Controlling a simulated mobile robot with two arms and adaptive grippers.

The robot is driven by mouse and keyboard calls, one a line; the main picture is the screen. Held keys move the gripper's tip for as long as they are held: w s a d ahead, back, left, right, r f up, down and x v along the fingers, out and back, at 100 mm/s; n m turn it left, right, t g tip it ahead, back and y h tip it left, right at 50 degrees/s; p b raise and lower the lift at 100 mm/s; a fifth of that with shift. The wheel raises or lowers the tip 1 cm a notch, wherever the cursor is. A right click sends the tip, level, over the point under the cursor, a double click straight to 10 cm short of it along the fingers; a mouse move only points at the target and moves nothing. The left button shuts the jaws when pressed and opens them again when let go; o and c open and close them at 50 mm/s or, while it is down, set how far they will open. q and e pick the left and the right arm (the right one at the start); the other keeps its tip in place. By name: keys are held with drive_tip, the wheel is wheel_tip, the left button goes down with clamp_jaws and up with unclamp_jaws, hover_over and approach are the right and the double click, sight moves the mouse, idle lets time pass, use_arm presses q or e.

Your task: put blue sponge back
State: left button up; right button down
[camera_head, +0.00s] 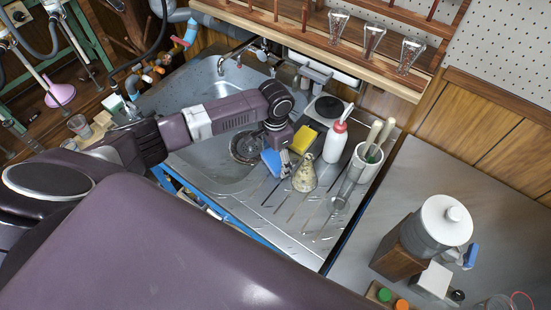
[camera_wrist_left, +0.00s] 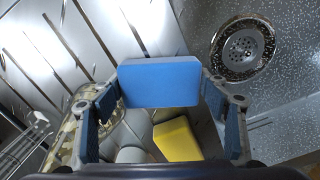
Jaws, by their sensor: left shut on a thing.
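My left gripper (camera_head: 279,163) is over the metal sink unit, at the border between basin and ridged drainboard. It is shut on the blue sponge (camera_head: 270,161). In the left wrist view the blue sponge (camera_wrist_left: 160,82) sits between the two fingertips of the gripper (camera_wrist_left: 161,90), with its broad face showing. A yellow sponge (camera_head: 303,140) lies close by, toward the back of the drainboard; it also shows in the left wrist view (camera_wrist_left: 178,141). Whether the blue sponge touches the surface below is unclear. My right gripper is not in view.
A mottled conical flask (camera_head: 305,179) stands just right of the gripper. Behind it are a white bottle with a red cap (camera_head: 335,143) and a white holder with brushes (camera_head: 367,164). The round drain (camera_wrist_left: 242,50) lies in the basin. The drainboard's front part is clear.

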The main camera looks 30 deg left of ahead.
sight(276, 159)
use_arm(q)
drive_tip(key=shift+f, duration=0.15)
drive_tip(key=shift+f, duration=0.15)
drive_tip(key=o, duration=1.1)
drive_tip(key=shift+r, duration=0.2)
wheel_tip(276, 159, up, 12)
